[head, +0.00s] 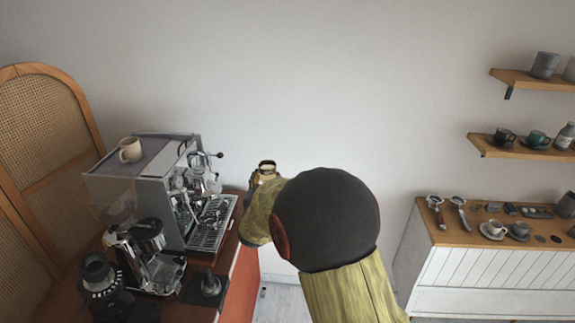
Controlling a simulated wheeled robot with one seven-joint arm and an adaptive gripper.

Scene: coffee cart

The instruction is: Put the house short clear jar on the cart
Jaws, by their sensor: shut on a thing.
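The short clear jar (267,165) shows as a small glass rim in the head view, just beyond my forearm and wrist. My gripper (258,179) is shut on it, mostly hidden behind my own arm. The jar looks roughly upright, and its lower part is hidden. The cart (243,280) is at the lower left, with a reddish-brown top and an orange side. The gripper and jar appear near the cart's right back corner. I cannot tell whether the jar touches the cart top.
An espresso machine (165,190) with a cup (130,149) on top fills the cart's back. A grinder (148,255) and a tamper (209,284) stand in front. A white cabinet (480,265) and wall shelves (520,150) with cups are at the right.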

